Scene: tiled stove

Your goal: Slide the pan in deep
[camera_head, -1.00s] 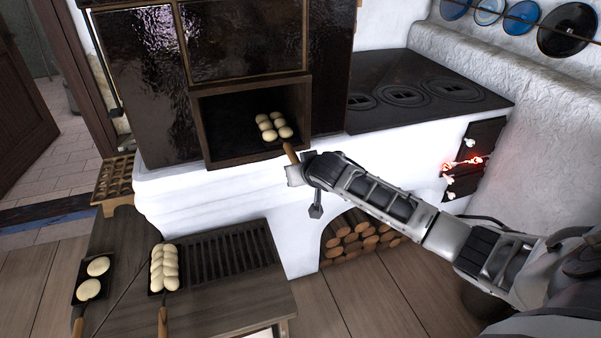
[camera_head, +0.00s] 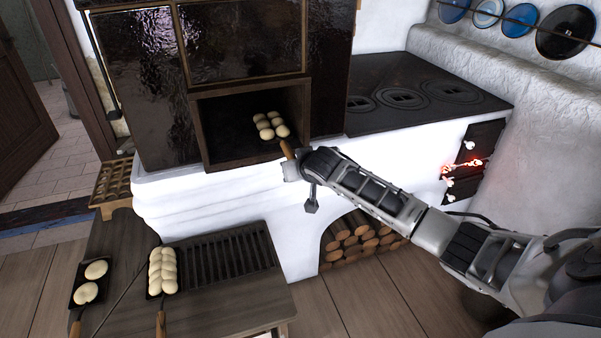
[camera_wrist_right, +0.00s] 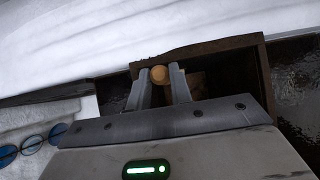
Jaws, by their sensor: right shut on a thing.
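A dark pan (camera_head: 262,140) holding several pale dough buns (camera_head: 271,124) lies inside the open oven niche (camera_head: 208,143), toward its right side. Its wooden handle (camera_head: 287,150) sticks out at the front opening. My right gripper (camera_head: 292,168) is at the mouth of the niche, shut on that handle. In the right wrist view, the round end of the handle (camera_wrist_right: 159,75) shows between the two fingers (camera_wrist_right: 162,88). The pan itself is hidden in that view. My left gripper is not in view.
A wooden table (camera_head: 215,312) at the lower left carries a pan of several buns (camera_head: 162,270), a pan of two buns (camera_head: 92,282) and a slatted grate (camera_head: 225,262). The black stovetop (camera_head: 420,85) lies right of the niche. Firewood (camera_head: 358,240) fills the arch below.

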